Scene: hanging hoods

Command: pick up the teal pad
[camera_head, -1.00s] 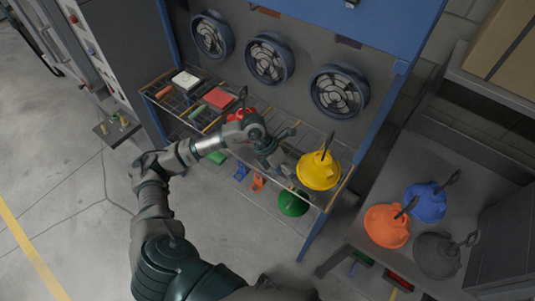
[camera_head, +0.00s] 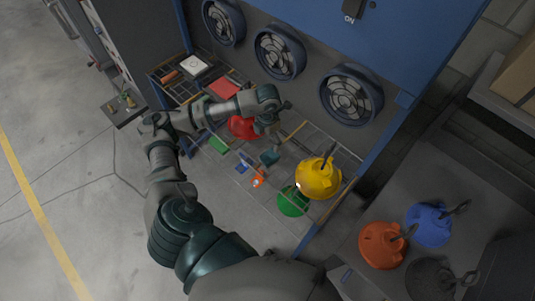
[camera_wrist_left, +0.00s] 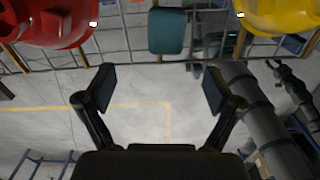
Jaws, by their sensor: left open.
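The teal pad (camera_head: 269,157) lies on the wire rack between the red hood (camera_head: 242,127) and the yellow hood (camera_head: 318,178). In the left wrist view the pad (camera_wrist_left: 167,32) is a dark teal rounded block at the top middle, beyond the fingertips. My left gripper (camera_head: 272,122) is over the rack, on the far side of the pad and apart from it. In the left wrist view its two fingers (camera_wrist_left: 158,88) are spread wide with nothing between them. Grey arm parts of mine show at the right of that view; the state of my right gripper is unclear.
A red block (camera_head: 223,88), a white box (camera_head: 195,66) and a green block (camera_head: 219,143) are on the left. Orange (camera_head: 382,245) and blue (camera_head: 430,224) hoods stand on the right table. Round fans (camera_head: 351,94) line the back panel.

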